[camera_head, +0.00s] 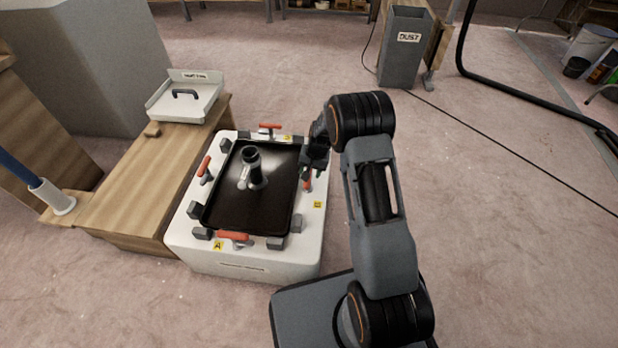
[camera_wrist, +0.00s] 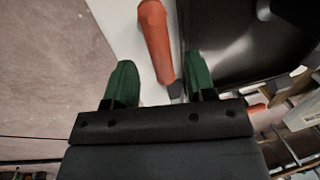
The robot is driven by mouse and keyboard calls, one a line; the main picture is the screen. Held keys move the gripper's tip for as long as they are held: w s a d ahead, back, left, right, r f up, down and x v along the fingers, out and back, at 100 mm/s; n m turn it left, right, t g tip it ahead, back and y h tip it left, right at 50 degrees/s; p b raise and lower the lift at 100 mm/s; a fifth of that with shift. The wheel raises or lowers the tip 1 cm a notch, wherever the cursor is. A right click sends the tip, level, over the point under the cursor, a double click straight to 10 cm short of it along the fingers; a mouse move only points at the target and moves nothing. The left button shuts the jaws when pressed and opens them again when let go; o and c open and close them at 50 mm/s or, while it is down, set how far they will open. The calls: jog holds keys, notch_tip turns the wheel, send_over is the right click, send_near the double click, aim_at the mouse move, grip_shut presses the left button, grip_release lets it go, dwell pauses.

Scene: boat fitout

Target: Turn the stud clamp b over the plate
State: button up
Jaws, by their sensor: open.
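The stud clamp on the plate's right side, apparently clamp b, has an orange handle (camera_wrist: 156,42) lying lengthwise in the wrist view. In the head view only part of that handle (camera_head: 307,183) shows below my gripper (camera_head: 314,165). My gripper is open, and in the wrist view its green fingertips (camera_wrist: 160,66) stand either side of the handle's near end, with gaps showing. Whether they are level with the handle I cannot tell. The dark plate (camera_head: 225,205) lies flat on the white fixture (camera_head: 245,264). The yellow label (camera_head: 318,204) by this clamp is too small to read surely.
Other orange-handled clamps stand at the front (camera_head: 233,236), left (camera_head: 204,166) and back (camera_head: 270,126) of the plate. A dark upright fitting (camera_head: 252,166) stands on the plate. A wooden bench (camera_head: 140,200) with a white tray (camera_head: 190,112) is left. Floor at right is mostly clear.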

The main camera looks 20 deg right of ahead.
jog(key=shift+w+a+f+b, duration=0.1)
jog(key=shift+a+f+b, duration=0.05)
jog(key=shift+f, duration=0.5)
jog(key=shift+a+f+b, duration=0.1)
jog(key=shift+f+b, duration=0.05)
jog(key=shift+f, duration=0.45)
jog(key=shift+c, duration=0.2)
jog(key=c, duration=0.8)
jog(key=shift+c, duration=0.2)
